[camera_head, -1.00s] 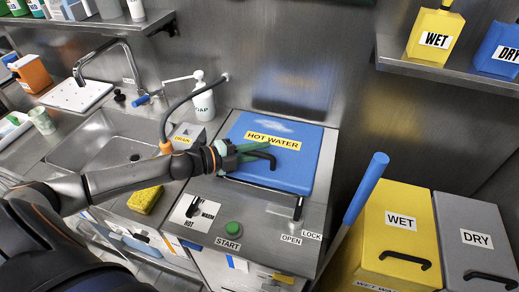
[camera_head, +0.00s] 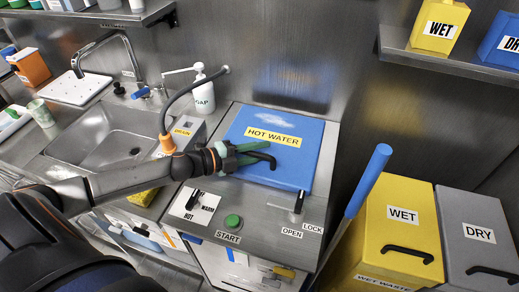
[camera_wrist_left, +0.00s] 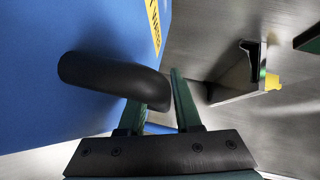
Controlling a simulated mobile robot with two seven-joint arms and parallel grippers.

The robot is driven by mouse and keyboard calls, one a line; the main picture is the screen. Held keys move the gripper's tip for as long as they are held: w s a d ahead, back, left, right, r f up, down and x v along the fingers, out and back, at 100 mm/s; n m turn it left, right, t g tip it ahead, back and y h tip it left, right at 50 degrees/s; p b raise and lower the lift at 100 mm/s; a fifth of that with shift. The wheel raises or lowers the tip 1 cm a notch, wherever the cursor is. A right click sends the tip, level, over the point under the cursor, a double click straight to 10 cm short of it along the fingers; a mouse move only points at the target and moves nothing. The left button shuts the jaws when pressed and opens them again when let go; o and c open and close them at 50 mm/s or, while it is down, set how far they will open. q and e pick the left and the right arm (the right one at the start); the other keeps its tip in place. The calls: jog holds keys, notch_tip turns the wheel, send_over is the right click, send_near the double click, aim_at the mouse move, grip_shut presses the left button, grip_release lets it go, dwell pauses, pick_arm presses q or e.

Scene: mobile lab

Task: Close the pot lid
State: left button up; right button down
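The blue pot lid (camera_head: 250,122) has a yellow HOT WATER label and a black handle (camera_head: 262,159) near its front. It appears to lie down over the top of the steel unit; I cannot tell whether a gap remains under it. My left gripper (camera_head: 251,153) is just above the lid, with its green fingers beside the handle. In the left wrist view, the blue lid (camera_wrist_left: 60,100) fills the left and the handle (camera_wrist_left: 105,80) partly hides the left finger. The fingers (camera_wrist_left: 165,95) stand apart, and no firm hold shows. My right gripper is out of view.
The steel unit's front top carries a HOT/WARM knob (camera_head: 196,198), a green START button (camera_head: 232,221) and an OPEN/LOCK lever (camera_head: 299,203). A blue pole (camera_head: 367,183) leans at the right by the yellow WET bin (camera_head: 402,243). The sink (camera_head: 105,140) and soap bottle (camera_head: 203,93) stand left.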

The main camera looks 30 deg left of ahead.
pick_arm(q)
jog(key=shift+s+a, duration=0.3)
jog(key=shift+s, duration=0.2)
jog(key=p+v, duration=0.2)
jog(key=v, duration=0.9)
jog(key=shift+s+r, duration=0.1)
jog(key=shift+r, duration=0.1)
jog(key=shift+a, duration=0.1)
jog(key=shift+s, duration=0.1)
